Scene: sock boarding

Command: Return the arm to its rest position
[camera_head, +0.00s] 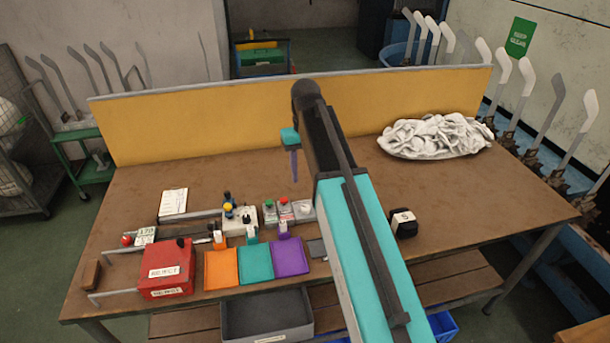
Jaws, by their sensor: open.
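My arm rises from the bottom right of centre as a teal and grey link (370,250), with a dark upper link (318,130) reaching up over the table. My gripper (295,178) shows just left of the dark link as a small teal block with a thin purple-grey finger pointing down. It is open, with nothing seen in it, and hangs above the table, apart from the things on it. The rest of the gripper is hidden behind the arm.
A yellow panel (200,117) stands along the back. The table's middle back is clear.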

